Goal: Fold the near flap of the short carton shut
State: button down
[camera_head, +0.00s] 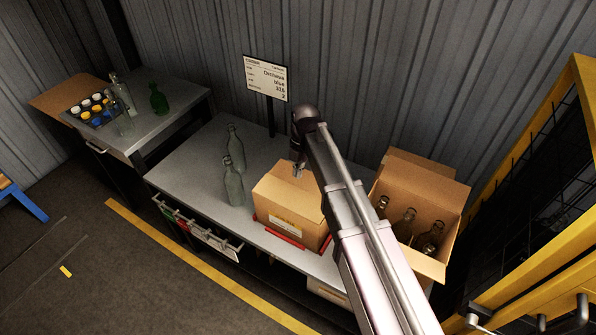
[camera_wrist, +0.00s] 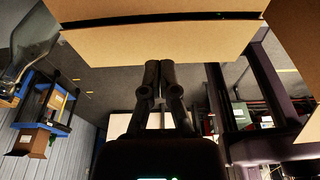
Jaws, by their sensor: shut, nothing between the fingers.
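The short carton (camera_head: 286,210) sits on a red base on the grey bench, with a white label on its front side. Its top looks mostly covered, and my arm hides its right part. My gripper (camera_head: 298,172) is over the carton's top, shut and empty. In the wrist view, my gripper (camera_wrist: 162,68) has its fingers together, their tips at the lower edge of a tan cardboard panel (camera_wrist: 160,45). A dark narrow gap separates this panel from another tan panel above it. I cannot tell whether the fingertips touch the cardboard, nor exactly how the near flap lies.
A taller open carton (camera_head: 450,208) holding several bottles stands to the right, close to my arm. Two clear bottles (camera_head: 233,180) stand left of the short carton. A sign (camera_head: 266,78) stands behind it. The bench (camera_head: 190,172) is clear at its left end.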

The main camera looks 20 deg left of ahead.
jog(key=p+v, duration=0.9)
jog(key=v, duration=0.1)
jog(key=shift+w, duration=0.35)
jog(key=shift+f, duration=0.1)
jog(key=d+f+m+b, duration=0.1)
jog(key=d+m, duration=0.7)
jog(key=d, duration=0.3)
jog(key=d+f+m+t+b, duration=0.1)
jog(key=d+f+m, duration=0.1)
jog(key=d+m, duration=0.6)
jog(key=d+f+m+t+b, duration=0.1)
jog(key=d+m+b, duration=0.1)
jog(key=d+m, duration=0.6)
jog(key=shift+s+d+f+m, duration=0.1)
jog(key=shift+d+m, duration=0.1)
jog(key=shift+d, duration=1.7)
jog(key=shift+s+d+f+m, duration=0.1)
jog(key=shift+d+f+m, duration=0.1)
jog(key=shift+d, duration=1.7)
jog(key=s+d+m, duration=0.1)
jog(key=d+m, duration=0.2)
jog(key=s+d+m+b, duration=0.1)
jog(key=s+d+m, duration=0.1)
jog(key=d+m, duration=0.1)
jog(key=s+d+f+m, duration=0.1)
jog(key=d+m, duration=0.3)
jog(key=shift+s+d+f, duration=0.1)
jog(key=shift+s+d, duration=0.05)
jog(key=shift+d, duration=0.2)
